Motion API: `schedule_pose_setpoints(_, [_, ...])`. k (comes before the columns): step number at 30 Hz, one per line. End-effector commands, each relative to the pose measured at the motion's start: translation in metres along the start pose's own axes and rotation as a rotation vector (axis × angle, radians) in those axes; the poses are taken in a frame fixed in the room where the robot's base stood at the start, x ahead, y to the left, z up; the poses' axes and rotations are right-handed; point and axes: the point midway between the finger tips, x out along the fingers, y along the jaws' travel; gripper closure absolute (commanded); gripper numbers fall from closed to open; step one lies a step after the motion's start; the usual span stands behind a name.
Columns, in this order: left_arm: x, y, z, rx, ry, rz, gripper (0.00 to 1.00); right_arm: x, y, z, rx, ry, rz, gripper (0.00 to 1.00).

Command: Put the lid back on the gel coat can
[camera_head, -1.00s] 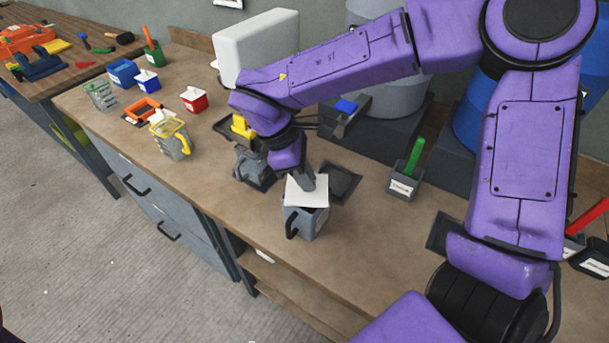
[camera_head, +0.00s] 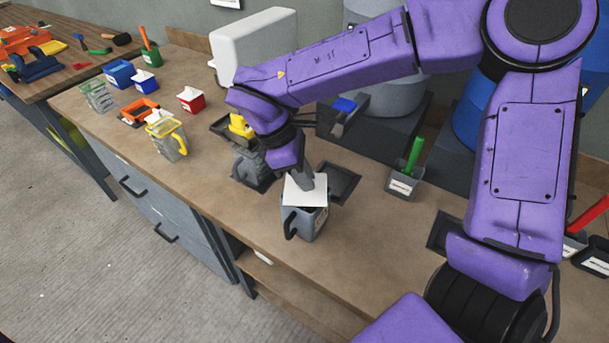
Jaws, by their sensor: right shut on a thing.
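The gel coat can (camera_head: 312,226) is a grey square container with a dark handle on its front left side and a white label. It stands upright on the bench. A white square lid (camera_head: 298,193) lies over the can's mouth. A dark strip shows between the lid's near edge and the can, and I cannot tell whether the lid is seated. My right gripper (camera_head: 306,181) points down at the top of the lid and is shut on it. Its fingertips are partly hidden by the wrist. My left gripper is out of view.
A dark tray (camera_head: 342,182) lies just behind the can. A grey jug (camera_head: 251,168) stands to its left, and a grey holder with a green handle (camera_head: 404,184) to its right. The bench (camera_head: 245,218) is clear in front and left of the can.

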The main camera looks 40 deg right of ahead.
Motion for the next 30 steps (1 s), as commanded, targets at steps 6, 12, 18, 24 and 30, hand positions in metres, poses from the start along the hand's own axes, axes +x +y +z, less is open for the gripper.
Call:
schedule_pose_setpoints(6, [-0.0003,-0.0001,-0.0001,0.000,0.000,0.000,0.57,-0.0005,0.0000,0.0001,0.000,0.000,0.000,1.00])
schedule_pose_setpoints(12, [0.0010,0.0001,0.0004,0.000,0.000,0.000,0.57,0.0004,0.0001,-0.0003,0.000,0.000,0.000,1.00])
schedule_pose_setpoints(18, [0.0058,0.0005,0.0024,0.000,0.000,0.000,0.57,0.0025,0.0001,-0.0012,0.000,0.001,0.001,1.00])
schedule_pose_setpoints(24, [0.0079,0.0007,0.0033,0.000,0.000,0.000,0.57,0.0026,0.0000,-0.0012,0.001,0.000,0.000,1.00])
schedule_pose_setpoints(30, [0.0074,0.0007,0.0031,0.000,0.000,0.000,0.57,0.0022,0.0000,-0.0010,0.001,0.000,0.000,1.00])
